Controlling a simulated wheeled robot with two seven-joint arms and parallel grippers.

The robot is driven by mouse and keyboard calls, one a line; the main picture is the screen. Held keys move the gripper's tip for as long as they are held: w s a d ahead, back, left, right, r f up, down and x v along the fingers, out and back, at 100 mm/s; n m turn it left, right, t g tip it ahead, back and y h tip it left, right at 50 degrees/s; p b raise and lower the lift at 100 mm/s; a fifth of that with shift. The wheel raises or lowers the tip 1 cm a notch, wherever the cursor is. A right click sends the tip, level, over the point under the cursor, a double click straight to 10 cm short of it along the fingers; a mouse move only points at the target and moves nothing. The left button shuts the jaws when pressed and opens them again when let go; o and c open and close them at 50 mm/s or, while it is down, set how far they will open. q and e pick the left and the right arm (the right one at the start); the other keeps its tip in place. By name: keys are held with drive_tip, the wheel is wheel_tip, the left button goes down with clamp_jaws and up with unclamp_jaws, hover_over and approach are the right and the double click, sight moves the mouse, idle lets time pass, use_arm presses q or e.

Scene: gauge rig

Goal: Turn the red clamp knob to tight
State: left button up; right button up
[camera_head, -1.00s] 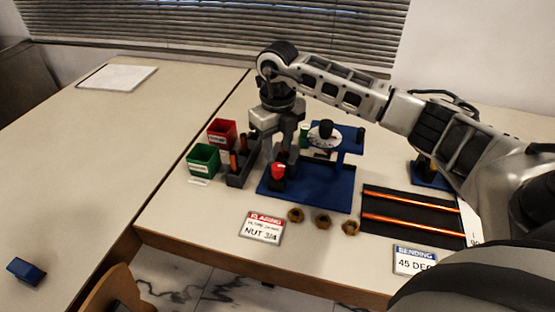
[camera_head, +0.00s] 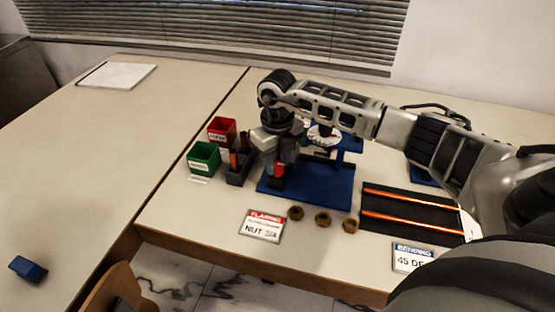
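The red clamp knob (camera_head: 278,169) stands on a dark post at the front left of the blue gauge rig base (camera_head: 318,192). Its upper part is partly covered by my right gripper (camera_head: 279,164). The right gripper points down at the knob, with its fingers around or just behind it; I cannot tell whether they touch it. The finger gap is hidden, so I cannot see whether it is open or shut. The white dial (camera_head: 323,139) of the rig is partly hidden behind my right arm. My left gripper is not in view.
Red (camera_head: 221,131) and green (camera_head: 203,158) bins and a dark grey holder (camera_head: 238,174) stand left of the rig. Several brass nuts (camera_head: 322,219) and a clamping sign (camera_head: 263,225) lie in front. A black mat (camera_head: 405,220) with orange rods lies to the right.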

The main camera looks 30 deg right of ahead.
sight(277, 164)
drive_tip(key=shift+m, duration=0.9)
drive_tip(key=o, duration=0.7)
drive_tip(key=shift+r, duration=0.1)
wheel_tip(277, 164, up, 16)
drive_tip(key=shift+b, duration=0.65)
